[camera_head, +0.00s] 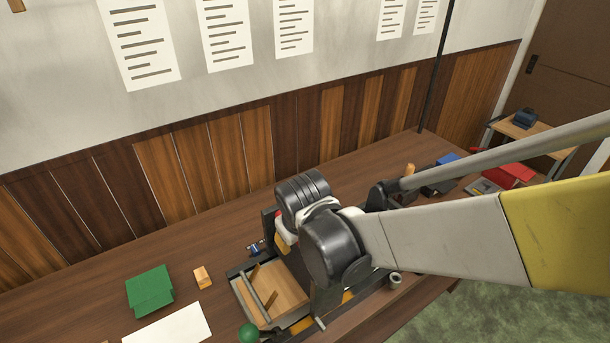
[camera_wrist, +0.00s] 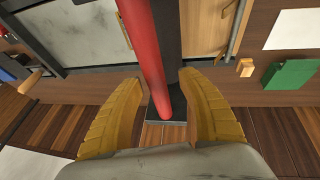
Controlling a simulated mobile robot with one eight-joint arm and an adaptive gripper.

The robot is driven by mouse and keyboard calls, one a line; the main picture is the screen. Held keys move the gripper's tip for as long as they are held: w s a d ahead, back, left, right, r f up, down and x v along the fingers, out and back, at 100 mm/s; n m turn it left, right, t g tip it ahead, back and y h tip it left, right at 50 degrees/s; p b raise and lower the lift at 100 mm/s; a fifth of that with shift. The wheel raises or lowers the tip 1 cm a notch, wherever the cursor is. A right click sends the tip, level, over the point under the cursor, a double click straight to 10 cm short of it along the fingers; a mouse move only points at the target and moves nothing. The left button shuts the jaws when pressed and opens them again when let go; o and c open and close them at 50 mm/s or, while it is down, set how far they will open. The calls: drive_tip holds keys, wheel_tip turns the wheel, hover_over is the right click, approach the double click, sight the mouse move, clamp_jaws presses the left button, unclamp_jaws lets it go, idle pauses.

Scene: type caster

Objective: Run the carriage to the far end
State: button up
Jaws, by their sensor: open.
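A type caster with a dark frame (camera_head: 239,269) stands on the bench, largely hidden behind my arm in the head view. In the wrist view, a red bar (camera_wrist: 148,50) runs over a dark rail (camera_wrist: 168,30). I cannot tell which part is the carriage. My gripper (camera_wrist: 160,98) is open, with one yellow finger on each side of the red bar's lower end. I cannot tell whether either finger touches it. In the head view only a little of a yellow finger (camera_head: 283,245) shows beside the machine.
A wooden tray (camera_head: 282,283) and green ball knob (camera_head: 249,333) are at the machine's front. A green block (camera_head: 149,290), small tan block (camera_head: 203,277) and white paper (camera_head: 170,326) lie to the left. Red (camera_head: 509,174) and blue items lie at the right. The panelled wall is close behind.

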drive_tip(key=a+v, duration=0.1)
drive_tip(key=v, duration=1)
drive_tip(key=shift+d, duration=0.5)
drive_tip(key=shift+s+r, duration=0.1)
drive_tip(key=s+d+f+m+b, duration=0.2)
drive_tip(key=d, duration=0.5)
drive_tip(key=s+d+f+m+t+b, duration=0.1)
drive_tip(key=s+d+f+m+b, duration=0.2)
drive_tip(key=d, duration=0.5)
drive_tip(key=s+d+f+m+t+h+b, duration=0.1)
drive_tip(key=s+d+f+m+b, duration=0.1)
drive_tip(key=d, duration=0.5)
drive_tip(key=shift+s+d+f+m+b, duration=0.2)
drive_tip(key=shift+s+f+m+b, duration=0.15)
drive_tip(key=shift+s+b, duration=0.1)
